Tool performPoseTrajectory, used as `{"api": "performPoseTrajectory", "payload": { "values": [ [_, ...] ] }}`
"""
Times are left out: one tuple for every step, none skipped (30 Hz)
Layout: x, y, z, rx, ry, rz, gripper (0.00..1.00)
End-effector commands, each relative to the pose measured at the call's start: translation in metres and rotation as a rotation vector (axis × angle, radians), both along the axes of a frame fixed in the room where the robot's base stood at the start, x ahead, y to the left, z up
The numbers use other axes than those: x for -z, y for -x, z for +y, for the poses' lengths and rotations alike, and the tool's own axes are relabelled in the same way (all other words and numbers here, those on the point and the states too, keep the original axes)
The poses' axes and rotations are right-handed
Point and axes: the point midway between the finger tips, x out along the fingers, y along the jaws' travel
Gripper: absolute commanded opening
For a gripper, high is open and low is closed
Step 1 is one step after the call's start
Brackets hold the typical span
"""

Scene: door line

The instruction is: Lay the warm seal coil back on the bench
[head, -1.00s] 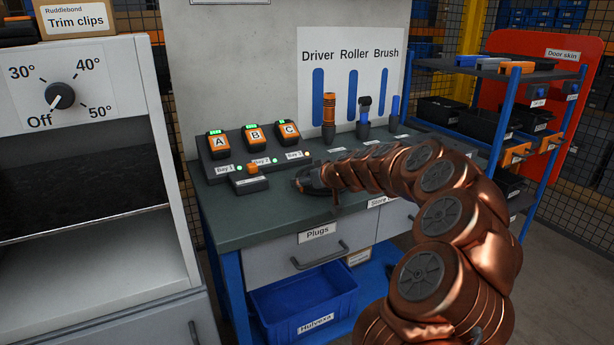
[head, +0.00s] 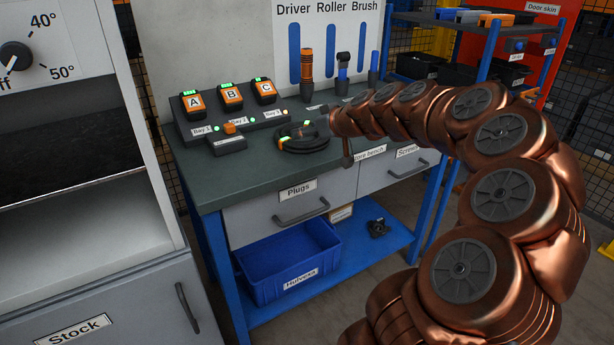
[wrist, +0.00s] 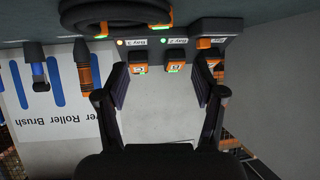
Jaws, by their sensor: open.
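The seal coil (head: 303,143), a black ring with small orange and green parts, lies flat on the front of the green-topped bench (head: 215,183). My gripper (head: 323,124) is at the coil's back right edge in the head view, and its fingers are hard to make out there. In the wrist view, which is upside down, my gripper (wrist: 160,82) has its two fingers wide apart with nothing between them. The coil (wrist: 118,16) shows at the top of that view, outside the fingers.
Chargers A (head: 193,103), B (head: 230,97) and C (head: 264,91) stand in a dock behind the coil. A small box with an orange button (head: 229,128) sits left of it. The driver (head: 306,70) and roller (head: 342,72) stand upright behind. A warming cabinet (head: 95,200) is at left.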

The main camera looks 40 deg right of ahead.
Motion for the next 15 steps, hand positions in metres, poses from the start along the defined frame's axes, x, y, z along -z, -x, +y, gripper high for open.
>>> {"api": "performPoseTrajectory", "payload": {
  "values": [
    [0.000,0.000,0.000,0.000,0.000,0.000,0.69],
    [0.000,0.000,0.000,0.000,0.000,0.000,0.69],
    [0.000,0.000,0.000,0.000,0.000,0.000,0.69],
    [0.000,0.000,0.000,-0.001,0.000,0.001,0.69],
    [0.000,0.000,0.002,-0.003,0.000,0.002,0.69],
    [0.000,0.000,0.007,-0.010,-0.004,0.007,0.69],
    [0.001,0.000,0.013,-0.021,-0.007,0.013,0.69],
    [0.001,0.000,0.022,-0.036,-0.012,0.022,0.69],
    [0.003,0.001,0.038,-0.061,-0.022,0.041,0.69],
    [0.005,0.002,0.054,-0.086,-0.028,0.062,0.69],
    [0.008,0.004,0.073,-0.112,-0.037,0.085,0.69],
    [0.012,0.010,0.100,-0.152,-0.052,0.122,0.69],
    [0.015,0.016,0.123,-0.185,-0.062,0.158,0.69],
    [0.020,0.023,0.145,-0.215,-0.073,0.199,0.69],
    [0.029,0.036,0.174,-0.251,-0.085,0.258,0.69]
  ]
}}
